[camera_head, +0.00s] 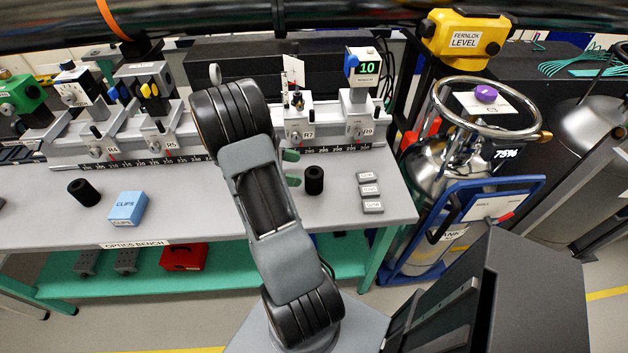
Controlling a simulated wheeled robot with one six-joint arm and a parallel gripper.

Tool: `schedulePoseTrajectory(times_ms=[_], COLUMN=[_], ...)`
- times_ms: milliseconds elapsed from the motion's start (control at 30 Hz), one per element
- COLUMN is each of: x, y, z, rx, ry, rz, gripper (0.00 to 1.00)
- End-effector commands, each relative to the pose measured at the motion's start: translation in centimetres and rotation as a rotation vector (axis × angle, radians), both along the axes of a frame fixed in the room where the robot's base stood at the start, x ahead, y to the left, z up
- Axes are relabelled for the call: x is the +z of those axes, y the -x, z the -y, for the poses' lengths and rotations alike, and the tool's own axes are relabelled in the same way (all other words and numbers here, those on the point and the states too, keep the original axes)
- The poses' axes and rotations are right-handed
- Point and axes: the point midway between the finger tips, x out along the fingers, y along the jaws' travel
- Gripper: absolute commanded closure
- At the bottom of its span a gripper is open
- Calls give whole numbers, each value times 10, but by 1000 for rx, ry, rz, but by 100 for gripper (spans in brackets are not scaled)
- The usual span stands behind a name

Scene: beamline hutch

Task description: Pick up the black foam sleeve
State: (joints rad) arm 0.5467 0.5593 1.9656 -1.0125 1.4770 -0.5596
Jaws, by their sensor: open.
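Two black foam sleeves are on the grey optics bench (230,222). One black sleeve (314,181) stands upright right of my arm, with the hole in its top showing. The other black sleeve (84,193) lies tilted on its side at the left. My gripper (292,168) is mostly hidden behind my arm. Its two green fingertips show apart, one above the other in the picture, just left of the upright sleeve. The gripper is open, and no object shows between the fingertips. I cannot tell its height above the bench.
A blue CLIPS box (127,208) lies near the front edge. Several small grey blocks (371,190) lie right of the upright sleeve. A rail with instruments (355,130) runs along the back. A steel tank (445,160) in a blue frame stands beyond the bench's right end.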

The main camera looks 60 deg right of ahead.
Motion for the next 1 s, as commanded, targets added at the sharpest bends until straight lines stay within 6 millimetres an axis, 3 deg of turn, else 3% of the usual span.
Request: schedulePoseTrajectory(times_ms=[500,867,1000], x=[-17,-20,-20], y=[39,44,44], z=[27,30,30], rx=[-1,0,0], ry=[-2,-1,-1], rz=[0,2,2], gripper=[12,12,25])
